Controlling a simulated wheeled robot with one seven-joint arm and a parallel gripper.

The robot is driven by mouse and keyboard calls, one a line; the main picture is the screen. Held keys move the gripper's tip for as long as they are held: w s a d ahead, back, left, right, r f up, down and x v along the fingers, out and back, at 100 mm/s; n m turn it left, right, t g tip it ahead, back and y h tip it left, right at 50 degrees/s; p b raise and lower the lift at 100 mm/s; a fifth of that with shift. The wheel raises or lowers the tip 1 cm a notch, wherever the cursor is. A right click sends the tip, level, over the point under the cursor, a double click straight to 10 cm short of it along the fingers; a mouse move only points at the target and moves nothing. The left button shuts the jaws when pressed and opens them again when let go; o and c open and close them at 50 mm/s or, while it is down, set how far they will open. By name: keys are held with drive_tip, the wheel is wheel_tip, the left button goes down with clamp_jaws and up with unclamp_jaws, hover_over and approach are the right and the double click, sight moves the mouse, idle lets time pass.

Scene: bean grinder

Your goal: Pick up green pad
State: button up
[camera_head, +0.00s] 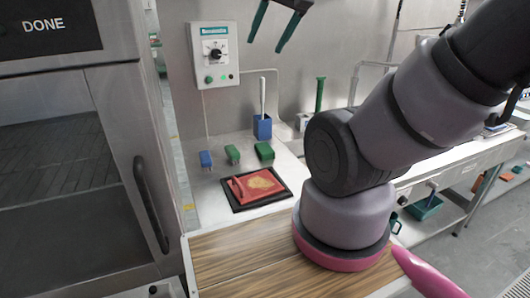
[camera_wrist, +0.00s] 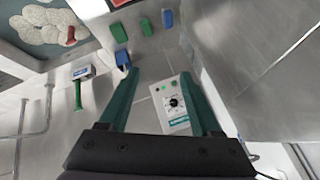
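Two green blocks stand on the steel counter, a smaller one (camera_head: 232,154) in the middle and a larger one (camera_head: 264,152) to its right. Both also show near the top of the wrist view, the smaller (camera_wrist: 146,27) and the larger (camera_wrist: 119,33). I cannot tell which one is the green pad. My gripper (camera_head: 279,25) is open, with two teal fingers high near the back wall, above and apart from the blocks. In the wrist view the gripper (camera_wrist: 160,73) has nothing between its fingers.
A blue block (camera_head: 205,159) stands left of the green ones. A blue holder (camera_head: 262,128) with a white-handled tool stands behind. A black tray (camera_head: 238,207) with a red item lies in front. A control box (camera_head: 213,53) hangs on the wall. A steel oven (camera_head: 110,150) stands left.

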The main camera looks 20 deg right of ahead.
drive_tip(key=o, duration=0.4)
drive_tip(key=shift+n+g+h, duration=0.4)
drive_tip(key=w+f, duration=0.1)
drive_tip(key=w, duration=0.1)
drive_tip(key=w+d+f, duration=0.1)
drive_tip(key=w+f, duration=0.1)
drive_tip(key=w, duration=0.1)
drive_tip(key=w+f, duration=0.1)
drive_tip(key=w, duration=0.2)
drive_tip(key=shift+d+f, duration=0.2)
drive_tip(key=shift+d, duration=0.15)
drive_tip(key=shift+c, duration=0.2)
drive_tip(key=n+g+h, duration=0.1)
drive_tip(key=n+g, duration=0.1)
drive_tip(key=n, duration=0.1)
hover_over(265, 148)
drive_tip(key=s, duration=0.3)
wheel_tip(265, 148, down, 34)
drive_tip(key=shift+r, duration=0.1)
drive_tip(key=shift+w+x, duration=0.15)
drive_tip(key=shift+x, duration=1.4)
drive_tip(key=shift+w+x, duration=0.1)
drive_tip(key=shift+x, duration=1.4)
drive_tip(key=c, duration=1.3)
